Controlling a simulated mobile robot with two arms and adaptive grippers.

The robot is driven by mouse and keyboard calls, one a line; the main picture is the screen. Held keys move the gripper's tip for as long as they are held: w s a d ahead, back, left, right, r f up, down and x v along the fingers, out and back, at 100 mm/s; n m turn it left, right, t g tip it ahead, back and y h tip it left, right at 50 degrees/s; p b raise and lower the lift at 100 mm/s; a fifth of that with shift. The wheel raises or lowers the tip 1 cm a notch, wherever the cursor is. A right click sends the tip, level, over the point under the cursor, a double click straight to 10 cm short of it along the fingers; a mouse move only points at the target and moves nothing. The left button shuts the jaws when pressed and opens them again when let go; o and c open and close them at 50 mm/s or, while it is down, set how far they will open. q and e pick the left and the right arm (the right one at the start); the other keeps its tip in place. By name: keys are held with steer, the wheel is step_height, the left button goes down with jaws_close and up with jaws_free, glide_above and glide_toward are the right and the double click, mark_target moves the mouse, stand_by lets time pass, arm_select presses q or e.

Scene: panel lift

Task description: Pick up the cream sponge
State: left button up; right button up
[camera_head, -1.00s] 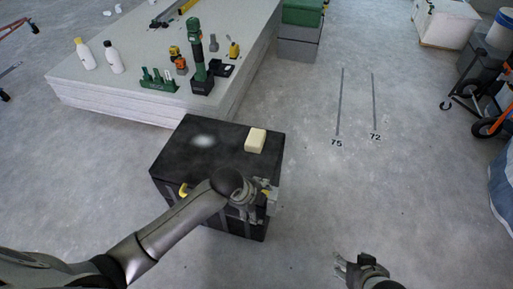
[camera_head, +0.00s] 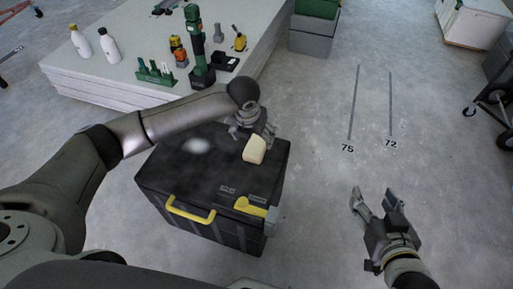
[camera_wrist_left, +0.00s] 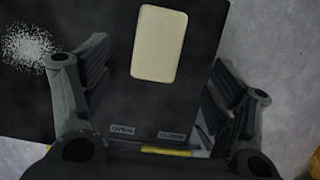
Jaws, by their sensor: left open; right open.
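The cream sponge (camera_head: 255,150) lies on top of the black toolbox (camera_head: 185,180), near its right back part. My left gripper (camera_head: 252,135) is open at the far side of the sponge, with its fingers close around it in the head view. In the left wrist view the sponge (camera_wrist_left: 159,43) shows whole, between and beyond the open fingers (camera_wrist_left: 158,95), with dark lid visible on both sides. I cannot tell whether a finger touches it. My right gripper (camera_head: 372,200) is open and empty above the floor on the right.
The toolbox has a yellow handle (camera_head: 190,214) and a yellow latch (camera_head: 250,208) in front. The floor right of the toolbox is clear.

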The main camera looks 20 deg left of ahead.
mark_target(256, 145)
arm_select(q)
steer(key=x, duration=0.2)
steer(key=shift+w+f+b, duration=0.1)
steer(key=shift+f+b, duration=0.2)
steer(key=shift+b, duration=0.05)
steer(key=shift+w+f, duration=0.1)
steer(key=shift+f, duration=0.4)
steer(key=b+x, duration=0.2)
steer(key=x, duration=0.2)
steer(key=shift+a+f+b, duration=0.1)
steer(key=shift+f+b, duration=0.1)
steer(key=shift+b, duration=0.2)
steer(key=shift+f, duration=0.1)
arm_select(e)
step_height(256, 145, up, 16)
steer(key=a+t+y, duration=0.2)
steer(key=t+y, duration=0.1)
steer(key=t, duration=0.7)
steer(key=shift+w+a+r+n, duration=0.25)
steer(key=shift+w+n, duration=0.05)
steer(key=shift+w, duration=0.1)
arm_select(q)
steer(key=shift+f, duration=0.1)
arm_select(e)
steer(key=shift+w+f+g, duration=0.35)
steer(key=shift+f+g, duration=0.05)
steer(key=shift+f, duration=0.3)
